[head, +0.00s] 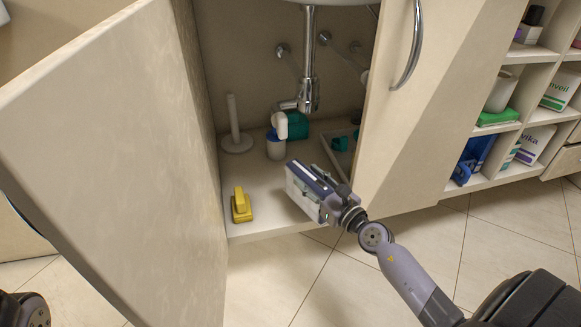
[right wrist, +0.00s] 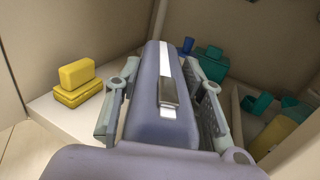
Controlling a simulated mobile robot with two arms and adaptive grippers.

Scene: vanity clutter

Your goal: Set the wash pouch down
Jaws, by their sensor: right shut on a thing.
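The wash pouch (right wrist: 150,100) is a slate-purple, boxy bag with a white zip stripe and a grey pull on top. My right gripper (right wrist: 160,108) is shut on it, with one pale finger on each side. My left gripper is not in view.
A yellow block-shaped thing (head: 241,206) stands front left on the cabinet floor. Behind are a white upright holder (head: 236,140), a white-and-blue bottle (head: 276,146) and a teal container (head: 297,125). A tray (head: 331,158) lies right. Open doors flank the cabinet; its front middle floor is clear.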

